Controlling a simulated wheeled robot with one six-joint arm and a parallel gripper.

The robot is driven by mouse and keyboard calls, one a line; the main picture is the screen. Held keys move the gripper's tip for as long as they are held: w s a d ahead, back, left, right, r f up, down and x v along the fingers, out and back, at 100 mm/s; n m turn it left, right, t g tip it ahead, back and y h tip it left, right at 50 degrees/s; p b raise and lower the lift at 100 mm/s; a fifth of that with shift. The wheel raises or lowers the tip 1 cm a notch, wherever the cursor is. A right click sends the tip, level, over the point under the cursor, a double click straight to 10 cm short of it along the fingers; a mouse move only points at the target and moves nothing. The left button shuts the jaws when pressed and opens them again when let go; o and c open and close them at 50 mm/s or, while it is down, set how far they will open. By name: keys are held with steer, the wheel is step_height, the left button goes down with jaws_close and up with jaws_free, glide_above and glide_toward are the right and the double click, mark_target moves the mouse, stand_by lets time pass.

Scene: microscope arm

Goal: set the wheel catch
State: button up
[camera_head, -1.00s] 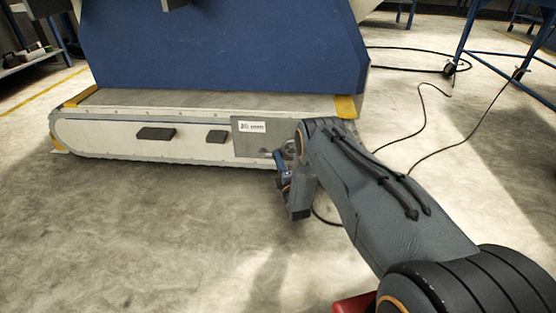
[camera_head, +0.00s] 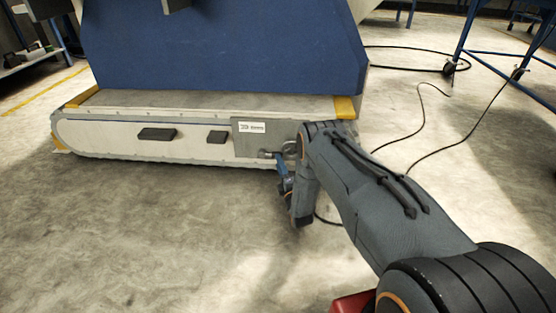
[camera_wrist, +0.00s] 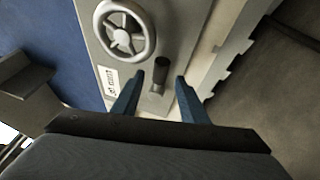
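The wheel catch appears in the wrist view as a short dark lever grip (camera_wrist: 160,70) on a light metal plate (camera_wrist: 187,20). A pale spoked handwheel (camera_wrist: 124,30) is above and to its left. My gripper (camera_wrist: 158,80) is open, with its blue fingers on either side of the grip and visible gaps to it. Whether the grip lies fully between the fingertips in depth is unclear. In the head view my gripper (camera_head: 281,160) is at the right end of the base's front, where my arm partly hides the wheel and catch.
The microscope base (camera_head: 110,138) is long and pale, with two dark blocks (camera_head: 157,134) on its front and yellow corner pieces. A blue housing (camera_head: 220,45) rises above it. Cables (camera_head: 425,120) lie on the floor at right, near a blue table frame (camera_head: 480,55). Floor in front is clear.

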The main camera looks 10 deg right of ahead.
steer(key=shift+p+v, duration=0.85)
steer(key=shift+v, duration=1.6)
